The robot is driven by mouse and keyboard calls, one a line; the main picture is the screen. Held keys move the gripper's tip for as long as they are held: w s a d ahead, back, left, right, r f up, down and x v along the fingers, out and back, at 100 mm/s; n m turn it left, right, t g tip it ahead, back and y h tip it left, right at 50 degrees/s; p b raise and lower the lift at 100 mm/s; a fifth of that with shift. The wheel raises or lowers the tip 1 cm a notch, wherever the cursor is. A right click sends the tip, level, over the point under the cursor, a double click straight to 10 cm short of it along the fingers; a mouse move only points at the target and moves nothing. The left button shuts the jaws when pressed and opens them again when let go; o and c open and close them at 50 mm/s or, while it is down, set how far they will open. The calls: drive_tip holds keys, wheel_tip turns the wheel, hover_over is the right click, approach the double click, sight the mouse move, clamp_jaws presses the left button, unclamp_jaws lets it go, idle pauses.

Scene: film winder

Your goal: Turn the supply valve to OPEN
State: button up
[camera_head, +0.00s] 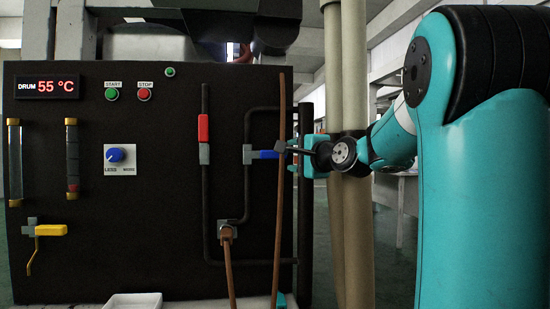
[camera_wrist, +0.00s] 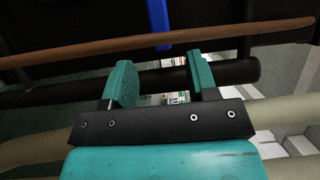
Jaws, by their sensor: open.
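No readable label shows which valve is the supply valve. A blue lever (camera_head: 266,154) lies level, pointing right from a grey valve body (camera_head: 247,154) on the black panel. A red lever (camera_head: 203,128) stands upright on the pipe to its left. A yellow lever (camera_head: 51,230) lies level at lower left. My gripper (camera_head: 296,157) is at the panel's right side, near the blue lever's right end. In the wrist view my gripper (camera_wrist: 160,66) is open and nothing is between its fingers. The blue lever (camera_wrist: 159,24) shows ahead, apart from the fingertips.
A brown hose (camera_head: 278,200) runs upright past the blue lever's right end; in the wrist view the hose (camera_wrist: 215,35) crosses ahead of my fingers. A dark pipe (camera_head: 305,230) stands at the panel's right edge. A white tray (camera_head: 133,300) sits below the panel.

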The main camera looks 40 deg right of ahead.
sight(278, 155)
drive_tip(key=x, duration=1)
drive_tip(key=shift+d+b, duration=0.1)
drive_tip(key=shift+b, duration=0.3)
drive_tip(key=shift+c, duration=0.4)
clamp_jaws()
